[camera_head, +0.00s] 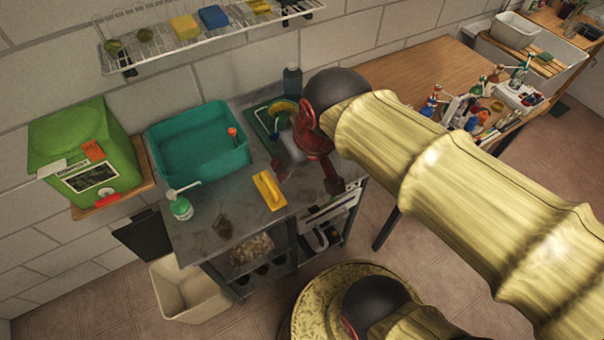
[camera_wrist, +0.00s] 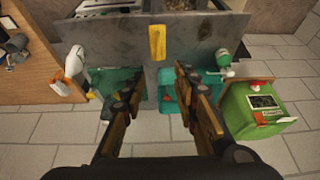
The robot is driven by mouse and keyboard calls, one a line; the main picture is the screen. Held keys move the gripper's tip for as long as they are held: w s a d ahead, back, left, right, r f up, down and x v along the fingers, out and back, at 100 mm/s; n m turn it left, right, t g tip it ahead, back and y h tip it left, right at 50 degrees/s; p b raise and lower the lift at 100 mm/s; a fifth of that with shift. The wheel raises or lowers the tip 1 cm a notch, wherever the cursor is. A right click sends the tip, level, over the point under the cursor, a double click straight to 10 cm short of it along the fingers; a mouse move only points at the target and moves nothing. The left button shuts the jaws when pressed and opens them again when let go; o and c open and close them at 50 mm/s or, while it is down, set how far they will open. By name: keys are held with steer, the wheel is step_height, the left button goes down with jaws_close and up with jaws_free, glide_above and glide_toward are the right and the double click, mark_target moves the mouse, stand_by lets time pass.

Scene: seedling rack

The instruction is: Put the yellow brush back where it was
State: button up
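The yellow brush (camera_head: 268,190) lies on the grey metal counter (camera_head: 207,215), near its front edge and right of the soap bottle. It also shows in the wrist view (camera_wrist: 157,43), beyond my fingertips. My gripper (camera_head: 306,180) hangs over the right part of the counter, to the right of the brush. In the wrist view my two fingers (camera_wrist: 159,82) are spread apart with nothing between them, and the brush lies ahead of the gap, not touched by them.
A teal basin (camera_head: 198,148) stands at the back of the counter, with a soap bottle (camera_head: 180,205) in front. A green tray (camera_head: 262,122) and a dark bottle (camera_head: 292,80) are behind my gripper. A wire shelf (camera_head: 150,50) hangs above. A green bin (camera_head: 85,150) is left.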

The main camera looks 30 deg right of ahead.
steer(key=s, duration=0.3)
steer(key=shift+s+r+t, duration=0.25)
steer(key=shift+s+t, duration=0.1)
steer(key=shift+t, duration=0.05)
step_height(320, 180, down, 5)
steer(key=b, duration=0.4)
steer(key=shift+r+b, duration=0.15)
steer(key=shift+b, duration=0.2)
steer(key=shift+o, duration=0.4)
